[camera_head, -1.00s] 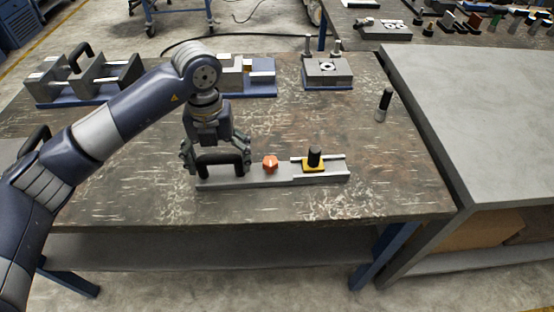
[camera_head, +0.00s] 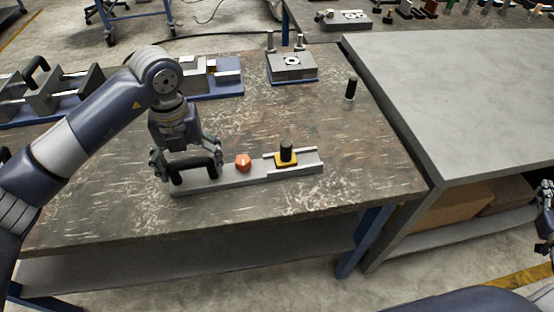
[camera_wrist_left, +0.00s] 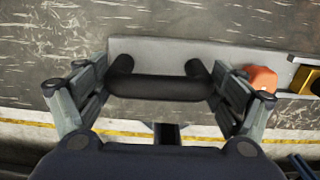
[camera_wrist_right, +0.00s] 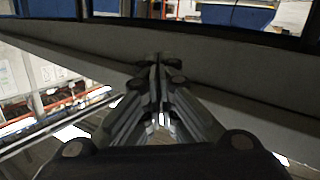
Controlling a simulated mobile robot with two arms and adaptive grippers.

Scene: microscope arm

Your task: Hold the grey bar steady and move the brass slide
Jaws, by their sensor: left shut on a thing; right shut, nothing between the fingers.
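The grey bar (camera_head: 240,180) lies on the worn table, with a black handle at its left end, an orange knob (camera_head: 243,162) beside the handle and the brass slide (camera_head: 285,158) with a black knob on rails at its right end. My left gripper (camera_head: 188,172) is shut on the black handle; in the left wrist view the handle (camera_wrist_left: 158,88) lies between its fingers. The slide is partly cut off at the right of that view. My right gripper (camera_wrist_right: 160,75) is shut and empty, away from the bar; part of it shows at the head view's right edge.
A dark cylinder (camera_head: 350,90) stands on the table behind the bar. Fixtures (camera_head: 292,68) stand along the table's back edge. A grey bench (camera_head: 450,90) adjoins at the right. The table in front of the bar is clear.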

